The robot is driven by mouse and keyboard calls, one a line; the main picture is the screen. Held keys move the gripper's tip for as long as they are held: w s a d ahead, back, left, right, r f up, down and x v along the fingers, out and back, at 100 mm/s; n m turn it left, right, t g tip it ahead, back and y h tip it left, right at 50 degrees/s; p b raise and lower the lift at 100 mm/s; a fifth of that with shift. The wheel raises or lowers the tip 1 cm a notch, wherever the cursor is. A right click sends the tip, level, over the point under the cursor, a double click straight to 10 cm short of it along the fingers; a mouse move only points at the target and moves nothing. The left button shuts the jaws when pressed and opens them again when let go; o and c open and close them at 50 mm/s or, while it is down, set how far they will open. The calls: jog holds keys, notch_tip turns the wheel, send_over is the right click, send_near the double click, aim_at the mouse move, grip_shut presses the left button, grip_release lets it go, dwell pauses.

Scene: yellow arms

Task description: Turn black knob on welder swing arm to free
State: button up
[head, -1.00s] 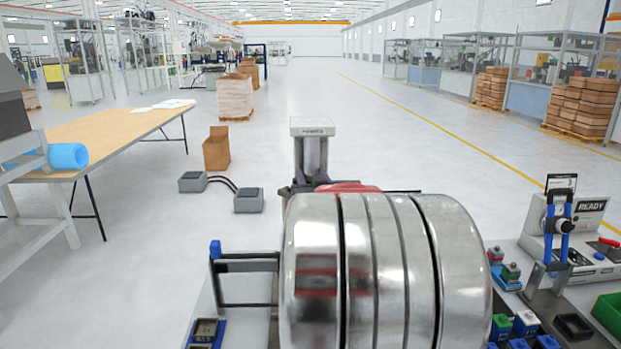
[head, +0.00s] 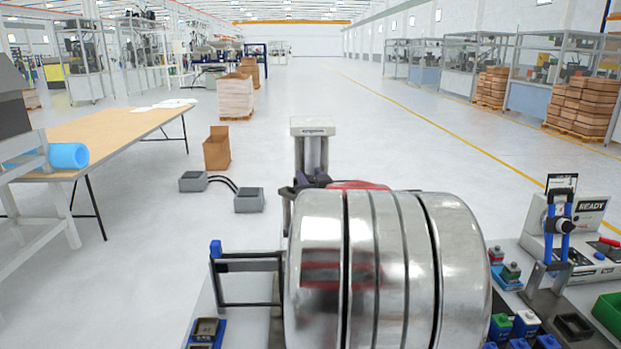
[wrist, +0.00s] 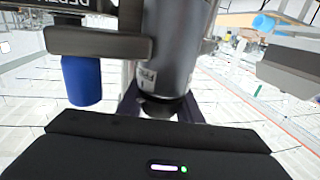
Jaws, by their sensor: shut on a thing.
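In the wrist view, a grey upright cylinder (wrist: 178,45) of the welder swing arm stands in the middle. The small black knob (wrist: 160,107) sits at its lower end. My gripper (wrist: 163,112) has its dark fingers on both sides of the knob and is shut on it. The knob's turn position cannot be read. A blue-capped handle (wrist: 82,80) hangs to the left, and shows in the head view (head: 216,249). In the head view, the grey column (head: 312,152) stands behind large shiny metal rounds, which hide the knob and most of my gripper.
A bench (head: 120,130) with a blue roll (head: 68,155) is at the left. Two grey boxes (head: 248,200) and a carton (head: 216,148) lie on the floor. A fixture marked READY (head: 592,208), small blue and green parts and a green bin (head: 610,312) are at the right.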

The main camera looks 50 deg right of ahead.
jog(key=shift+r, duration=0.1)
dwell(0.3)
jog(key=o, duration=1)
jog(key=shift+o, duration=0.2)
jog(key=shift+s+a, duration=0.1)
jog(key=shift+a, duration=0.05)
jog(key=v, duration=1.3)
jog(key=shift+s, duration=0.3)
jog(key=shift+w+a, duration=0.1)
